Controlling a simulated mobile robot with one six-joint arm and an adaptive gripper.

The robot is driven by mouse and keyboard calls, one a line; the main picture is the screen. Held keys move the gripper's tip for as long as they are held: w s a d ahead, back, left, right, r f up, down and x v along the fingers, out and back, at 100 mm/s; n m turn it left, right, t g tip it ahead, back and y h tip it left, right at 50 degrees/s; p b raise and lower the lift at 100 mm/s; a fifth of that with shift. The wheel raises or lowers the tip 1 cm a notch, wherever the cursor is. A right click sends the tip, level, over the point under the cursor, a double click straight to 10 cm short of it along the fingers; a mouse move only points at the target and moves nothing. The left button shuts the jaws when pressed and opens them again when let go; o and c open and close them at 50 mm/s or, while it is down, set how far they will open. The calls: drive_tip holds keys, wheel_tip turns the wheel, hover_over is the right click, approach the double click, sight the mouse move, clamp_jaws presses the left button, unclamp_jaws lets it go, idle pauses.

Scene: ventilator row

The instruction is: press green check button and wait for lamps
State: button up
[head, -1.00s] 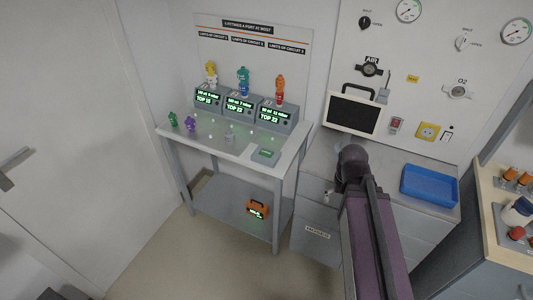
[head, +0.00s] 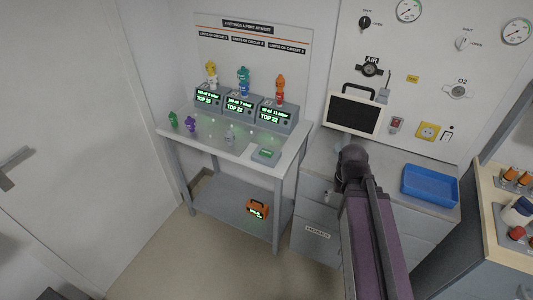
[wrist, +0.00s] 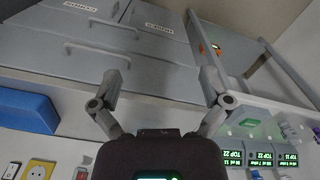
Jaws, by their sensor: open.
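A small grey box with a green top, which looks like the green check button (head: 266,154), sits on the front right of the grey table (head: 290,160). Three ventilator units stand along the table's back: left (head: 208,98), middle (head: 239,104) and right (head: 277,114). Each has a lit green display and a stack of coloured fittings. Small pale light spots show on the tabletop; I cannot tell whether they are the lamps. My gripper (wrist: 160,82) is open and empty in the wrist view, apart from the button. The arm hides my fingers in the head view.
A blue tray (head: 429,186) sits on the right cabinet. A monitor (head: 354,114) hangs above my arm.

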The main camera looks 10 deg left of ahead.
clamp_jaws()
idle(1.4)
